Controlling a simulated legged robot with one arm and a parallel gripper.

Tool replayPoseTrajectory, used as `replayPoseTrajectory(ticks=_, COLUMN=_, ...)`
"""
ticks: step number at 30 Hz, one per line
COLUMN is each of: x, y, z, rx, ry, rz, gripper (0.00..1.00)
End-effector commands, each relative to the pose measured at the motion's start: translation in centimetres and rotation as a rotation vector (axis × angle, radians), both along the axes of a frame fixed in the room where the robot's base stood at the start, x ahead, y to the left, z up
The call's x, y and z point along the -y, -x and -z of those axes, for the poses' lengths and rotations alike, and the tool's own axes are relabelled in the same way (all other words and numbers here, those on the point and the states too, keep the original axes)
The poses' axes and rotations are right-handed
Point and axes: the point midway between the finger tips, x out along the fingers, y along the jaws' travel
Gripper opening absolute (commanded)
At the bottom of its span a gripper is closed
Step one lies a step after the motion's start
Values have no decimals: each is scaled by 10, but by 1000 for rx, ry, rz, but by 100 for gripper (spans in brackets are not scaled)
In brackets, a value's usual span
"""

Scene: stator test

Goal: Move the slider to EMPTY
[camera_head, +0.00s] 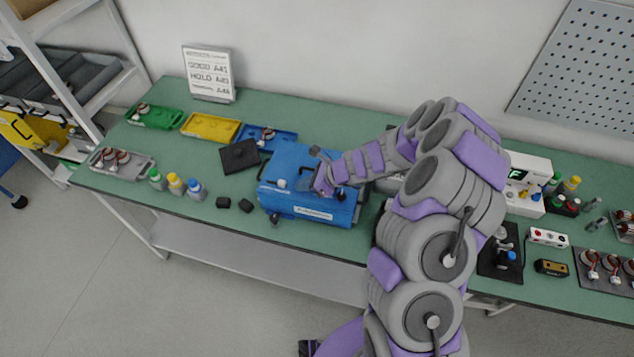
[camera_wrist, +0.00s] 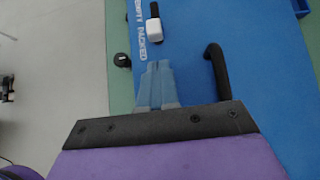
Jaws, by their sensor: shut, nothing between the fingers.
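A blue box (camera_head: 290,208) stands on the green table, and its blue top (camera_wrist: 255,75) fills much of the wrist view. A white slider block (camera_wrist: 154,30) sits on the box by a dark slot, beside the word PACKED (camera_wrist: 141,38). The word above it is cut off at the picture's edge, with only "MPTY" partly legible. The white block also shows in the head view (camera_head: 282,184). My gripper (camera_wrist: 157,66) is shut and empty, its fingertips just below the block in the wrist view, with a small gap. In the head view my gripper (camera_head: 321,181) is over the box.
A black curved handle (camera_wrist: 217,70) rises from the box right of my fingers. A dark round knob (camera_wrist: 121,59) projects at the box's left edge.

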Motion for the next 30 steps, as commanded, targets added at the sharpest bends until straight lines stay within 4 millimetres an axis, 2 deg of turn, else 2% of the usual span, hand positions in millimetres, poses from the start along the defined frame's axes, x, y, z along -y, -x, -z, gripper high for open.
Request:
replayPoseTrajectory(ticks=3, x=-17, y=-5, z=-1, rx=3, ry=0, rz=-5, gripper=0)
replayPoseTrajectory(ticks=7, x=-26, y=-9, z=-2, rx=2, ry=1, rz=-3, gripper=0)
replayPoseTrajectory(ticks=22, x=-32, y=-12, z=-3, rx=2, ry=0, rz=-2, gripper=0)
replayPoseTrajectory(ticks=30, x=-63, y=-23, z=-4, rx=5, ry=1, rz=-4, gripper=0)
